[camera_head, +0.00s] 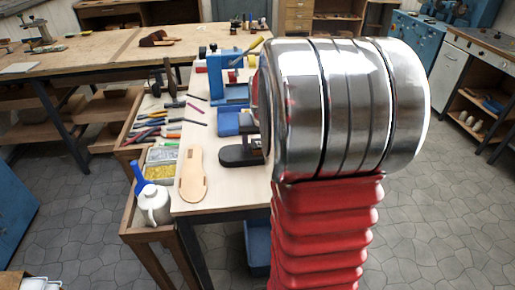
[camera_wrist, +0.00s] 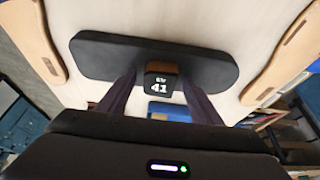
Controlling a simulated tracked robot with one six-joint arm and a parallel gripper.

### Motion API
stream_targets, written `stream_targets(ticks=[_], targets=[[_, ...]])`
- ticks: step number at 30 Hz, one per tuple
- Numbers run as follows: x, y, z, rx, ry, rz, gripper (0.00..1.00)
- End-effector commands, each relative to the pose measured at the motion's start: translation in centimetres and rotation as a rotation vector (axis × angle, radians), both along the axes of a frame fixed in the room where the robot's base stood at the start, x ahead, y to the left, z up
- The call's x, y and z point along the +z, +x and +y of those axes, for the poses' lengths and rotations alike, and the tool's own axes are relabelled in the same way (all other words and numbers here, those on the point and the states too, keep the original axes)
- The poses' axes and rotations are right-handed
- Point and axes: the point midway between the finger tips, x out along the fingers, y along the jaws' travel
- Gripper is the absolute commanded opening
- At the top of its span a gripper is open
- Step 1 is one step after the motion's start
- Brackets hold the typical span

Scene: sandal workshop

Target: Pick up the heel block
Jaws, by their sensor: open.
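A small block with a brown top and a dark face marked "41" (camera_wrist: 161,84), which looks like the heel block, stands against the middle of a black rounded slab (camera_wrist: 95,60) in the wrist view. My gripper (camera_wrist: 158,78) is open, with one dark finger to each side of the block and gaps between. I cannot tell whether the fingertips are low enough to reach around it. In the head view the black slab (camera_head: 238,156) lies on the pale table, and my arm hides the gripper and most of the block.
A tan sole (camera_head: 193,175) lies left of the slab; tan soles (camera_wrist: 275,55) also flank it in the wrist view. Blue tools (camera_head: 228,80) stand behind the slab.

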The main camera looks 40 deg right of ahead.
Motion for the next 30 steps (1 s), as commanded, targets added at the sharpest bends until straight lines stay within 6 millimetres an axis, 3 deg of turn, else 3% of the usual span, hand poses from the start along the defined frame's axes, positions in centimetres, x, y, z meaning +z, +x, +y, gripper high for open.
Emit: stream_targets(ticks=[5, 24, 30], targets=[[0.02, -0.01, 0.00, 0.000, 0.000, 0.000, 0.59], [0.02, -0.01, 0.00, 0.000, 0.000, 0.000, 0.15], [0.04, 0.01, 0.01, 0.000, 0.000, 0.000, 0.15]])
